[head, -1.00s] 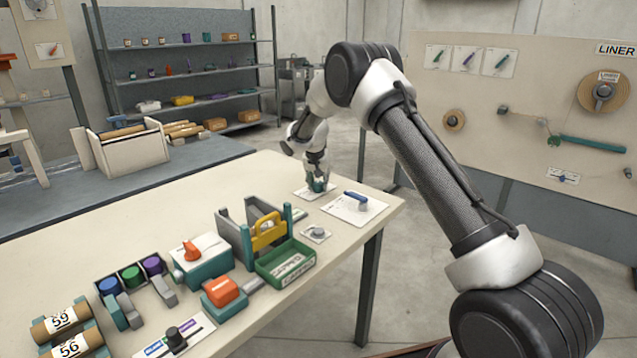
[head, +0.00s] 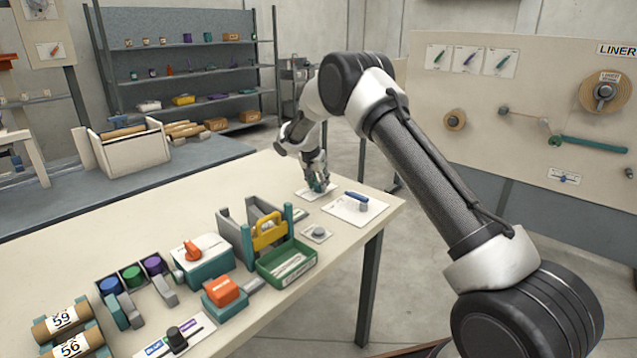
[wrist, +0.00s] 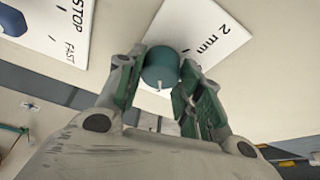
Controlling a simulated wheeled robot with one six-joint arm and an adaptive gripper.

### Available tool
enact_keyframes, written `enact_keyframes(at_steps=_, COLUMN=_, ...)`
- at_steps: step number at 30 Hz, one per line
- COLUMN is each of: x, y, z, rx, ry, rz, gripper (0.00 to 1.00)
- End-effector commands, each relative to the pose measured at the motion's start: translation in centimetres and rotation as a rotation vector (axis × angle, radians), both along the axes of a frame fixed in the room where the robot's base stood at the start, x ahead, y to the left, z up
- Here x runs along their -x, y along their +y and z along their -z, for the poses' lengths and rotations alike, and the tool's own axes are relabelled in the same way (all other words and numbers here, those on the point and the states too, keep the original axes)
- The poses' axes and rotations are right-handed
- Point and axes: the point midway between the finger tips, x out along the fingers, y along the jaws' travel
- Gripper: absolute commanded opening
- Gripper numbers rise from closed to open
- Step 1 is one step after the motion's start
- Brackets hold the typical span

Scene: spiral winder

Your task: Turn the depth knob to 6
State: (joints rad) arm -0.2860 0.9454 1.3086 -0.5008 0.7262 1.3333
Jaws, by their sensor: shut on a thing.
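The depth knob (wrist: 160,66) is a short teal cylinder with a small white pointer, on a white plate (wrist: 212,38). The plate shows "2 mm" and a tick mark; its other markings are hidden or out of view. The pointer faces the bottom of the wrist view. My gripper (wrist: 162,74) has its green-padded fingers on either side of the knob and is shut on it. In the head view my gripper (head: 318,183) is down at the far end of the table, largely covering the knob.
Beside it lies a plate with a blue lever (head: 356,196); its STOP and FAST marks show in the wrist view (wrist: 62,28). A small grey button (head: 319,233), a green tray (head: 287,268) and a yellow-handled fixture (head: 268,232) stand nearer. The table edge is close.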

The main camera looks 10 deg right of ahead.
Motion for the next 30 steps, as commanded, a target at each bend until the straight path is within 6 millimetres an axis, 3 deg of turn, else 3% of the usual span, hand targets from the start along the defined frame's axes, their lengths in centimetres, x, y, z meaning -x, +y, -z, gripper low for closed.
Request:
enact_keyframes(at_steps=2, x=0.0, y=0.0, z=0.0, rx=-0.001, ry=0.001, rz=0.001, gripper=0.12)
enact_keyframes(at_steps=3, x=0.0, y=0.0, z=0.1, rx=-0.001, ry=0.001, rz=0.001, gripper=0.41)
enact_keyframes(at_steps=6, x=0.0, y=0.0, z=0.0, rx=-0.001, ry=0.001, rz=0.001, gripper=0.58)
enact_keyframes(at_steps=17, x=0.1, y=0.1, z=-0.3, rx=-0.001, ry=-0.001, rz=0.0, gripper=0.58)
enact_keyframes(at_steps=20, x=0.4, y=0.5, z=-1.5, rx=-0.002, ry=-0.003, rz=0.0, gripper=0.58)
enact_keyframes(at_steps=30, x=2.5, y=2.3, z=-8.2, rx=-0.002, ry=-0.003, rz=-0.002, gripper=0.58)
